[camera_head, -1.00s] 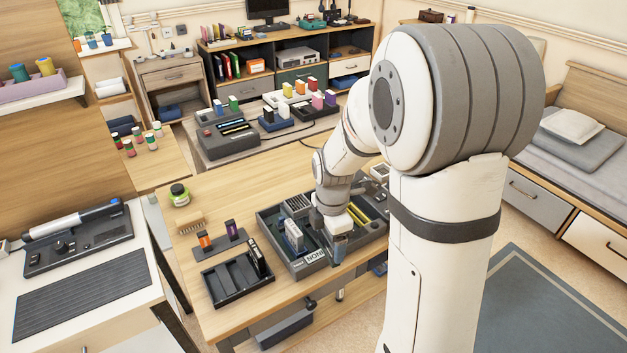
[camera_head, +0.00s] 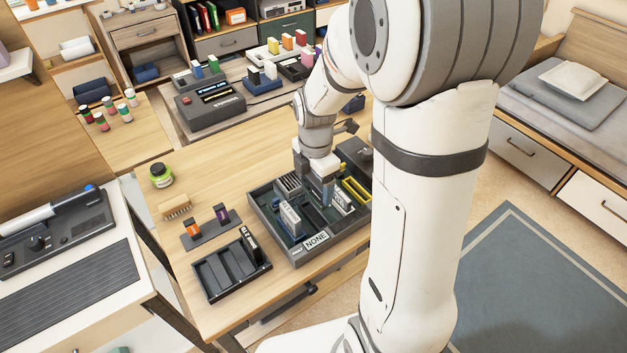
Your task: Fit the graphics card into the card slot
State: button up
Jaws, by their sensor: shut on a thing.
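My gripper (camera_head: 319,192) points down into the dark open computer case (camera_head: 262,212) on the wooden table. It is shut, with a pale card (camera_head: 342,202), which I take to be the graphics card, at the right side of its fingers. The fingers and arm hide part of the card, and its lower edge is not clear. Another pale upright block (camera_head: 290,219) stands in the case to the left of my gripper. The card slot cannot be made out; it is hidden or too small.
A black compartment tray (camera_head: 207,277) and a small stand with orange and purple pieces (camera_head: 211,236) are left of the case. A brush (camera_head: 175,208) and a green jar (camera_head: 161,175) stand farther back. Yellow bars (camera_head: 356,190) are at the case's right.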

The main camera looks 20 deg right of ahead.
aim_at(315, 197)
jog(key=shift+f+b, duration=2.05)
jog(key=shift+f, duration=0.8)
jog(key=shift+f+b, duration=1.1)
jog(key=shift+f, duration=0.4)
jog(key=o, duration=1.1)
jog(key=shift+c, duration=0.2)
jog(key=shift+o, duration=0.3)
jog(key=shift+r, duration=0.1)
notch_tip(315, 197, up, 7)
jog(key=shift+r+p, duration=0.15)
jog(key=shift+p, duration=0.45)
jog(key=shift+r, duration=0.25)
